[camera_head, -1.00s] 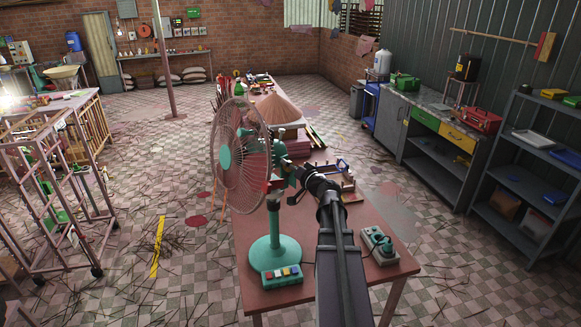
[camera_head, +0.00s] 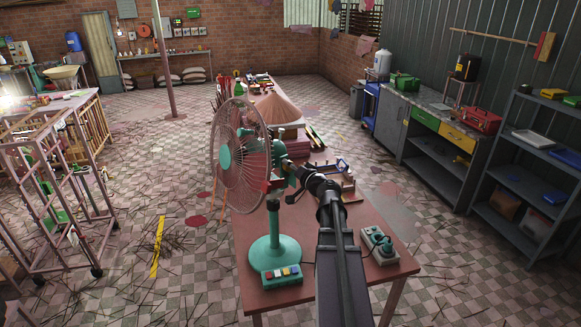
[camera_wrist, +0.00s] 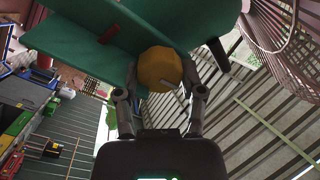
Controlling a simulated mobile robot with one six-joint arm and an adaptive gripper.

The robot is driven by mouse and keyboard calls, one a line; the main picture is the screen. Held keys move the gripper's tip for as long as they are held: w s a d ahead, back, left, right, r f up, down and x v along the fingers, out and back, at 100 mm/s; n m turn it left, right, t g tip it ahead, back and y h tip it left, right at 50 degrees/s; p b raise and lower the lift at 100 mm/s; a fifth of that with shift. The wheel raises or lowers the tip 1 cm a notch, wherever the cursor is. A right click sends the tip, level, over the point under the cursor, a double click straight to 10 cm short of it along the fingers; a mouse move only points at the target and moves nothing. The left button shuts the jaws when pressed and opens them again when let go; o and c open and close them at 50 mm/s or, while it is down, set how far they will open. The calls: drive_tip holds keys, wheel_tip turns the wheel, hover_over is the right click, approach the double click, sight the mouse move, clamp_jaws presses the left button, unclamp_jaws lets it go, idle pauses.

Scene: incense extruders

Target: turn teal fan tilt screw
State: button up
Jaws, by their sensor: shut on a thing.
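The teal fan (camera_head: 272,236) stands on the near end of the brown table, its round caged head (camera_head: 240,158) facing left. My gripper (camera_head: 292,175) reaches the back of the fan head from the right. In the wrist view a yellow-orange round knob (camera_wrist: 160,69), which looks like the tilt screw, sits against the teal fan body (camera_wrist: 85,45). My gripper (camera_wrist: 158,85) has a finger on each side of the knob and is closed on it. The head view does not show the knob clearly. The fan cage (camera_wrist: 272,25) shows at the upper right in the wrist view.
The brown table (camera_head: 335,270) holds a power strip (camera_head: 379,245) to the right of my arm. Grey shelves (camera_head: 530,180) stand at the right, with open floor between.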

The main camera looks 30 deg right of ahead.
idle(0.3)
drive_tip(key=o, duration=1.1)
drive_tip(key=shift+o, duration=0.2)
drive_tip(key=shift+s, duration=0.1)
drive_tip(key=s, duration=1.1)
drive_tip(key=shift+s+d, duration=0.3)
drive_tip(key=shift+s, duration=0.1)
